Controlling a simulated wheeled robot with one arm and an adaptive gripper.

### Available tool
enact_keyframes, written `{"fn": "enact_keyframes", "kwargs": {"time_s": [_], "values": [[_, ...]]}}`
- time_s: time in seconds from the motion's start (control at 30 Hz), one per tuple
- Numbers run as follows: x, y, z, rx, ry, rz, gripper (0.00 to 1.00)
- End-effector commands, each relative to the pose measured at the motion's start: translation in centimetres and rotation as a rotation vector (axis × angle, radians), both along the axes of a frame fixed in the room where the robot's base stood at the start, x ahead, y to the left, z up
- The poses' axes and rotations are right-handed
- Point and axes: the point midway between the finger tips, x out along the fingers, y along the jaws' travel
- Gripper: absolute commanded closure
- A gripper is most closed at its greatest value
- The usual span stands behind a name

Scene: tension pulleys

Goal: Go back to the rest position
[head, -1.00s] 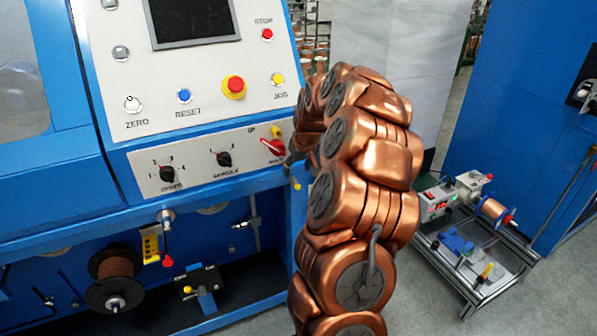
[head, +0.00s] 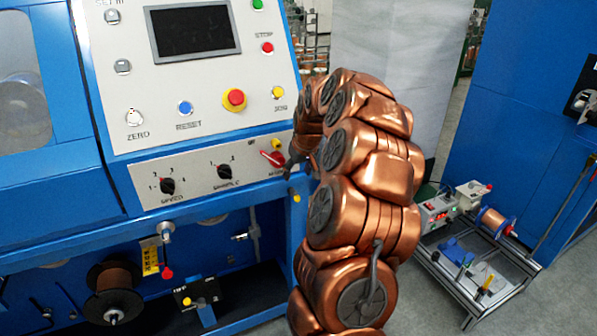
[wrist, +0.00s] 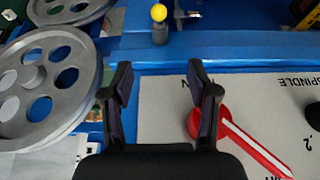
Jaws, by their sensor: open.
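My gripper (wrist: 162,95) is open and empty in the wrist view, its two dark fingers apart over the edge of the machine's grey panel. A red rotary switch (wrist: 245,140) lies beside the right finger; I cannot tell whether they touch. In the head view my copper-coloured arm curves up and over, and my gripper (head: 291,168) shows small and dark near the red switch (head: 272,158) at the panel's lower right corner. Part of the gripper is hidden by the arm there.
The blue machine's control panel (head: 200,85) has several buttons and a dark screen (head: 194,32). Grey pulley wheels (wrist: 48,85) stand left of my gripper in the wrist view. A low trolley (head: 472,270) with small devices stands on the right, beside a blue cabinet (head: 510,100).

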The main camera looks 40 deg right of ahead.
Motion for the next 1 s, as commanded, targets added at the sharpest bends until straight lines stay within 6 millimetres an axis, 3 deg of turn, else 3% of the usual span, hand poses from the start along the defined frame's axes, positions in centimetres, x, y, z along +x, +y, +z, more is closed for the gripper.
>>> {"fn": "enact_keyframes", "kwargs": {"time_s": [0.4,0.8,1.0], "values": [[0.2,-0.2,0.2,-0.006,-0.012,-0.004,0.39],[0.1,-0.1,-3.0,-0.003,-0.006,-0.003,0.39],[0.2,5.9,-0.5,0.029,0.017,0.069,0.39]]}}
